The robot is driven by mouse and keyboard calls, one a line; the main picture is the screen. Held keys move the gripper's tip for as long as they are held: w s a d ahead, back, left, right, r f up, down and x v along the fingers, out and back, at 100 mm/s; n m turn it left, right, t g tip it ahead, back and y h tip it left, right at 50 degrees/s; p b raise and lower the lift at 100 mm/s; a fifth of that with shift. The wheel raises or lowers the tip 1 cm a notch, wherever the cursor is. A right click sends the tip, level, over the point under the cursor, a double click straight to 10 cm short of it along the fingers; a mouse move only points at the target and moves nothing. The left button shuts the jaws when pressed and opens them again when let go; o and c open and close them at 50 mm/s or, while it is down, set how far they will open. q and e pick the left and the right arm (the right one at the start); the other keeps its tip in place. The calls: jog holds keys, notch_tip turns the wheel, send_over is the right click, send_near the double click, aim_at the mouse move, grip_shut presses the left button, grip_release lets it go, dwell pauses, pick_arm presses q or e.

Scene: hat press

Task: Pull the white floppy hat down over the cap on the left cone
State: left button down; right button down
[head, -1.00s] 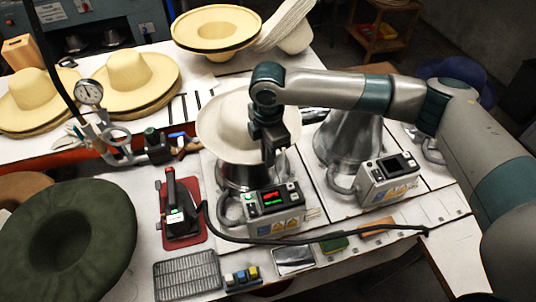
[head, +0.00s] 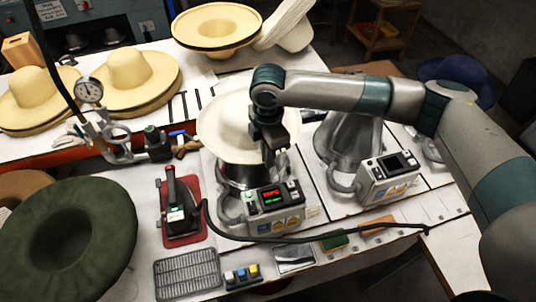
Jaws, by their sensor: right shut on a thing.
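The white floppy hat (head: 227,122) sits over the top of the left cone (head: 238,178), its brim spread around it and slightly tilted. The cone's metal lower part shows below the brim. The cap under the hat is hidden. My right gripper (head: 270,155) points down at the hat's right front side and is shut on its brim; the fingertips are partly hidden against the dark cone. My left gripper is not in view.
A bare metal cone (head: 345,145) with a control box (head: 388,178) stands to the right. The left control box (head: 272,205) is just below the gripper. A red-based iron (head: 180,215), a green hat (head: 70,245) and stacked straw hats (head: 135,82) lie left.

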jog(key=c, duration=1.8)
grip_release()
jog(key=shift+r, duration=0.15)
jog(key=shift+r, duration=3.65)
